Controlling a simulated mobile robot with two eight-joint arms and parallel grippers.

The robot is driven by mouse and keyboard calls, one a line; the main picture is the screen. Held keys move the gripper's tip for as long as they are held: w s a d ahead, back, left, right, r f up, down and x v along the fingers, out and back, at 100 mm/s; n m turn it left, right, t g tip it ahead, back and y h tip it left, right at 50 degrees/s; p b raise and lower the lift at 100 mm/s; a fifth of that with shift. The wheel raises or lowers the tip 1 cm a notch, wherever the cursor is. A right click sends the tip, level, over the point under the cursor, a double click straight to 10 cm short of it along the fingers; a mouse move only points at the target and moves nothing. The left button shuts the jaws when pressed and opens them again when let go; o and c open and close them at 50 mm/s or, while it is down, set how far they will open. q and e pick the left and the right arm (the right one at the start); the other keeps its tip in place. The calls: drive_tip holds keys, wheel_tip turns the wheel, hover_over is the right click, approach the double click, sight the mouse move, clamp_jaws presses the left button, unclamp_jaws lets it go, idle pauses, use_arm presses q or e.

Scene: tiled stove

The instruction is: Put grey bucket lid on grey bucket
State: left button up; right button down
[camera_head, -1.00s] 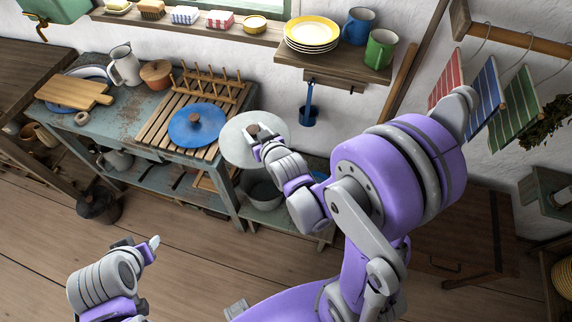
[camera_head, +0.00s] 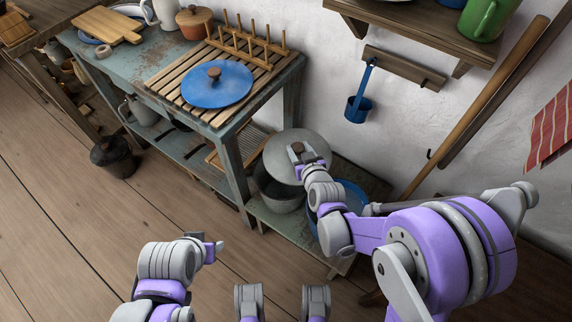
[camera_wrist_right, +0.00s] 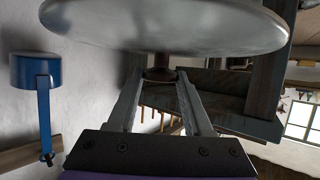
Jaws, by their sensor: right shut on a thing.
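The grey bucket lid (camera_head: 280,160) is a round, pale disc with a dark knob, held roughly flat in the head view. My right gripper (camera_head: 303,154) is shut on its knob; the lid (camera_wrist_right: 170,25) also fills the top of the wrist view, with the fingers (camera_wrist_right: 160,85) around the knob. The grey bucket (camera_head: 276,190) stands on the low shelf below and slightly left of the lid, which hides part of its opening. Whether they touch is unclear. My left gripper (camera_head: 208,246) is low, away from both, and its jaws are too small to judge.
A blue vessel (camera_head: 347,194) stands right of the bucket, partly behind my right arm. The worn blue-grey table (camera_head: 150,62) with a blue lid (camera_head: 217,88) is at left. A blue ladle (camera_head: 360,106) hangs on the wall above.

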sight(285, 157)
drive_tip(key=shift+n+y, duration=0.4)
drive_tip(key=shift+y, duration=0.1)
drive_tip(key=a+f+b, duration=0.1)
drive_tip(key=a+f, duration=0.1)
drive_tip(key=a+f+b, duration=0.1)
drive_tip(key=a+f, duration=0.1)
drive_tip(key=shift+w+a, duration=0.15)
drive_tip(key=shift+w, duration=0.05)
drive_tip(key=shift+a, duration=0.15)
use_arm(q)
wheel_tip(285, 157, down, 5)
drive_tip(key=shift+w+r, duration=0.15)
drive_tip(key=shift+b, duration=0.3)
use_arm(e)
wheel_tip(285, 157, down, 4)
drive_tip(key=b, duration=0.3)
use_arm(q)
drive_tip(key=s+b+x, duration=0.1)
drive_tip(key=b+x, duration=0.2)
drive_tip(key=x, duration=0.3)
drive_tip(key=shift+s+f, duration=0.15)
drive_tip(key=shift+f, duration=0.1)
use_arm(e)
wheel_tip(285, 157, down, 3)
drive_tip(key=shift+r, duration=0.2)
drive_tip(key=shift+c, duration=1.1)
unclamp_jaws()
